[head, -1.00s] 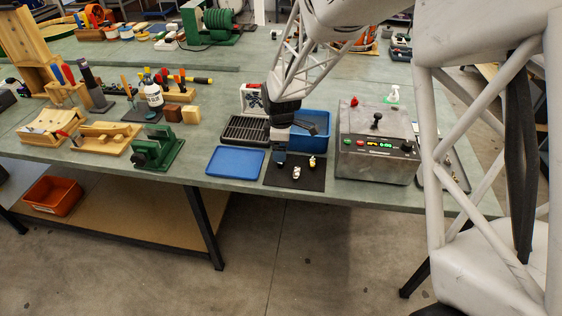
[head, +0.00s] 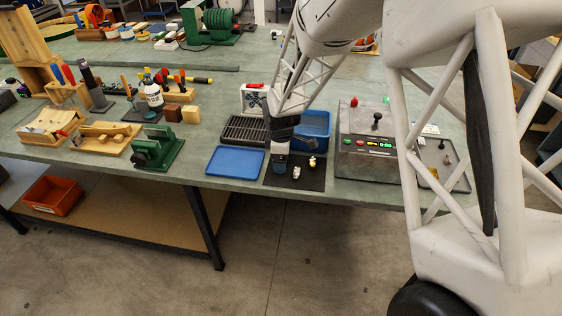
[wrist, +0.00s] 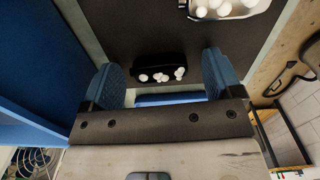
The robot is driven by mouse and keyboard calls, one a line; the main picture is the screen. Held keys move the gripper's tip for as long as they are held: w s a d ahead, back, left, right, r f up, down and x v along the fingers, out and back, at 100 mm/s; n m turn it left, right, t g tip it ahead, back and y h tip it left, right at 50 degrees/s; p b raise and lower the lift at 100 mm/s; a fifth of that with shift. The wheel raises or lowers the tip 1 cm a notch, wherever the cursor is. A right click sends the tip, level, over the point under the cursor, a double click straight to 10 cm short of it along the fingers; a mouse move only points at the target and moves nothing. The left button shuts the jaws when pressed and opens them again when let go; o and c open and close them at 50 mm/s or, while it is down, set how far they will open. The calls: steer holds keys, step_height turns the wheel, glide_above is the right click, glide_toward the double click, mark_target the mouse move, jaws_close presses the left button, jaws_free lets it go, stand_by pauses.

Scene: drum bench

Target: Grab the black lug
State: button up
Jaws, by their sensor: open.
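The black lug (wrist: 160,66), dark with several white round spots along its near side, lies on the dark mat (wrist: 130,22) in the wrist view. My gripper (wrist: 162,77) is open, with one blue finger on each side of the lug and a gap visible at both sides. In the head view my gripper (head: 280,164) is low over the left part of the mat (head: 311,180), and I cannot make out the black lug there. A silvery lug (head: 296,172) and a yellow-and-white lug (head: 312,161) lie to its right.
A blue tray (head: 235,161) lies just left of the mat. A blue bin (head: 317,122) and a black grated tray (head: 243,129) stand behind. A grey control box (head: 367,155) with buttons and a lever stands to the right. The table's front edge is close.

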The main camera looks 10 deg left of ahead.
steer(key=shift+c, duration=0.3)
steer(key=c, duration=1)
steer(key=shift+o, duration=0.2)
steer(key=shift+r, duration=0.7)
step_height(320, 180, up, 2)
steer(key=shift+r, duration=0.1)
steer(key=s+d, duration=0.3)
steer(key=s, duration=0.4)
steer(key=s+d+r, duration=0.1)
steer(key=s+d, duration=0.2)
steer(key=s, duration=0.4)
steer(key=shift+s+d+r, duration=0.2)
steer(key=shift+s+d, duration=0.05)
steer(key=shift+s, duration=0.05)
